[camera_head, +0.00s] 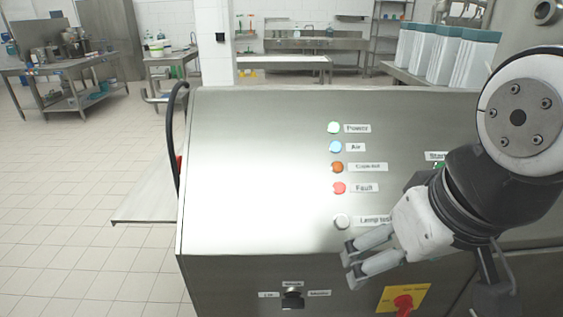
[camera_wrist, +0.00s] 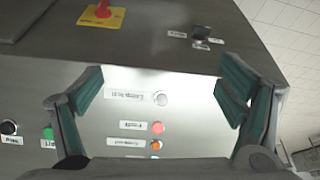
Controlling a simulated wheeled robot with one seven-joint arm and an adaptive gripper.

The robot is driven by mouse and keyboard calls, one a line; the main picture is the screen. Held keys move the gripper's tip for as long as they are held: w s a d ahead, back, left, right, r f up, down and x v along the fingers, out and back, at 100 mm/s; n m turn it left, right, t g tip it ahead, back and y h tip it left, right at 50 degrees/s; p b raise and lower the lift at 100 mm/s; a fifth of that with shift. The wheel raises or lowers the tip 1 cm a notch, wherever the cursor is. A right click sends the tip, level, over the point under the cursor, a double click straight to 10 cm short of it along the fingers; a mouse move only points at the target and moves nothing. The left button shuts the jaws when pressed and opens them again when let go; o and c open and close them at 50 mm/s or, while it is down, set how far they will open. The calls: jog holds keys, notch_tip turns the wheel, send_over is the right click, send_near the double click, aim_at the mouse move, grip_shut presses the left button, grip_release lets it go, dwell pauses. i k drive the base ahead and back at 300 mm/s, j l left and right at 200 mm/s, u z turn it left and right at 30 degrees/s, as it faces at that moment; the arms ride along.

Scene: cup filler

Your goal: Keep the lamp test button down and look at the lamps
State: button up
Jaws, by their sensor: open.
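The pale round lamp test button (camera_head: 342,222) sits below the lamp column, with its label to the right. No finger covers it. My gripper (camera_head: 352,262) is open and empty, with its fingertips just below the button. In the wrist view the button (camera_wrist: 160,98) shows between the spread fingers, and neither finger appears to touch it. The lamps are the green-white Power lamp (camera_head: 334,128), the light blue Air lamp (camera_head: 336,147), an orange lamp (camera_head: 337,167) and the red Fault lamp (camera_head: 339,188). Power and Air look bright; the orange one looks duller.
A red knob on a yellow plate (camera_head: 403,302) and a black selector switch (camera_head: 292,298) sit lower on the panel. A green button (camera_wrist: 47,133) and a black button (camera_wrist: 8,127) are at the left in the wrist view. A black cable (camera_head: 171,140) runs along the cabinet's left edge.

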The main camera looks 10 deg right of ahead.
aim_at(341, 221)
jog(key=k+j, duration=0.1)
jog(key=j, duration=0.25)
jog(key=k+j+z, duration=0.15)
jog(key=j, duration=0.6)
jog(key=k+j+z, duration=0.15)
jog(key=k+j, duration=0.2)
jog(key=j, duration=0.3)
jog(key=i+z, duration=0.05)
